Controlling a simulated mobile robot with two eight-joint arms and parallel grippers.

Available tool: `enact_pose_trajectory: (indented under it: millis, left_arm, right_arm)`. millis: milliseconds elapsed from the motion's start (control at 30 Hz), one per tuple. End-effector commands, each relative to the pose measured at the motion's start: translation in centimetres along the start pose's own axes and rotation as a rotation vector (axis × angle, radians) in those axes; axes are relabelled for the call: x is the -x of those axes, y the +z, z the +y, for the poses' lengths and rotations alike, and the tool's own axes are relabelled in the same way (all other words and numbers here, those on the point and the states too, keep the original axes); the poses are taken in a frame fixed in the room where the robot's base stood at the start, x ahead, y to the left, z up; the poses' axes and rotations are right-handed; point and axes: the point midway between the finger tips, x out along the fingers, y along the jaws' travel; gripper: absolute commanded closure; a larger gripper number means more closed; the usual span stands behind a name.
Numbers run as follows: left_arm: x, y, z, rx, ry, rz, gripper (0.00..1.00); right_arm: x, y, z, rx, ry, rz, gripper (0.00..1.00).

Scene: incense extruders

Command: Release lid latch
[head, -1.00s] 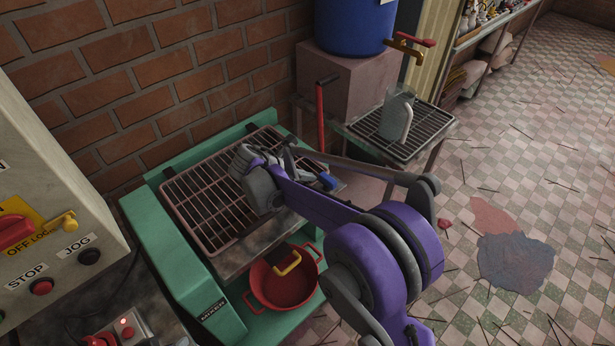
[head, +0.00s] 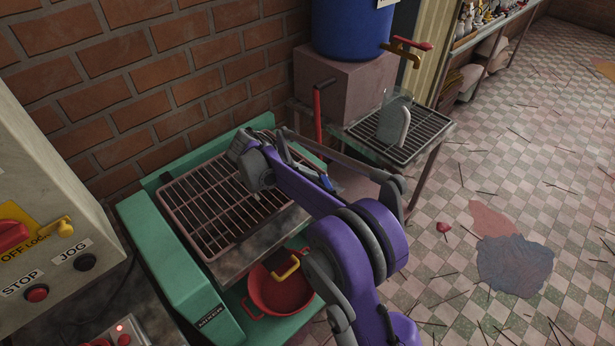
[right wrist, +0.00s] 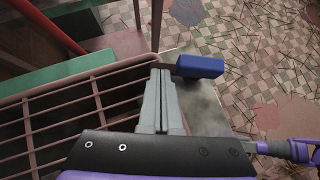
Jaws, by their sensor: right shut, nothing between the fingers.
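A dark blue latch handle (right wrist: 198,67) on a dark stem stands at the edge of the barred grey-brown lid (right wrist: 85,95) in the right wrist view. In the head view the blue handle (head: 326,183) shows beside my purple forearm, and the lid grid (head: 205,203) lies flat on a green machine (head: 170,262). My right gripper (right wrist: 160,75) is shut and empty, its fingertips just left of the handle's stem; whether they touch is unclear. In the head view my forearm partly hides the fingers. My left gripper is not in view.
A red lever (head: 318,112) stands upright behind the lid. A red pot (head: 279,290) sits low under the machine's front. A control box (head: 45,215) stands at left. A rack with a jug (head: 394,120) stands at back right; tiled floor lies right.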

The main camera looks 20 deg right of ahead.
Motion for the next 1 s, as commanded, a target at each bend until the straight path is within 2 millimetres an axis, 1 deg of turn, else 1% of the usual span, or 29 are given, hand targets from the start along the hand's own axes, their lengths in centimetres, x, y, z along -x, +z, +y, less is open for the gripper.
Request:
enact_pose_trajectory:
  millis: [600, 767, 1000]
  left_arm:
    - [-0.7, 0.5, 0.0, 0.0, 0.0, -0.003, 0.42]
    - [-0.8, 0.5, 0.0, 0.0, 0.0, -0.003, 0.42]
    - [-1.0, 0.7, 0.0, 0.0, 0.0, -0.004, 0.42]
  right_arm:
    - [-1.9, 1.7, 0.8, 0.001, 0.001, 0.0, 1.0]
    - [-2.5, 2.2, 1.0, -0.09, -0.099, 0.0, 1.0]
    - [-3.2, 2.9, 0.7, -0.092, -0.099, 0.0, 1.0]
